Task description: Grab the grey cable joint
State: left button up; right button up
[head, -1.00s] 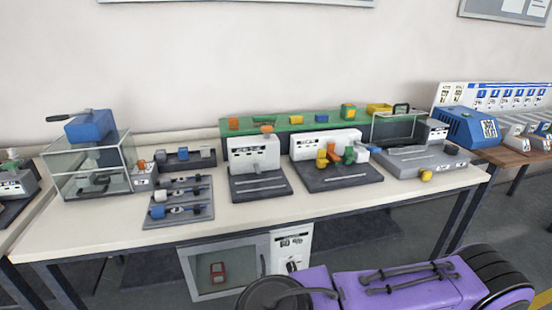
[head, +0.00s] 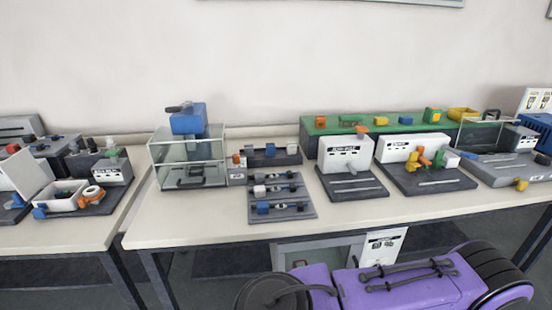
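No part is clearly recognisable as the grey cable joint. A small grey block (head: 291,148) sits at the right end of a dark rack (head: 262,159) on the middle table, beside a blue block (head: 270,150). In front, a grey board (head: 281,211) carries rows of small parts, including a white one (head: 260,190) and a blue one (head: 263,208). On the left table, small grey pieces (head: 110,142) top a machine; their kind is too small to tell. Neither of my grippers is in view.
A glass box with a blue top (head: 187,121) stands left of the rack. Two white-backed machines (head: 345,151) (head: 410,145) and a green bench (head: 385,124) stand to the right. A gap separates the left table (head: 75,236) from the middle table (head: 190,225), whose front left is clear.

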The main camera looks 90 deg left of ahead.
aim_at(259, 178)
jog(key=u, duration=2)
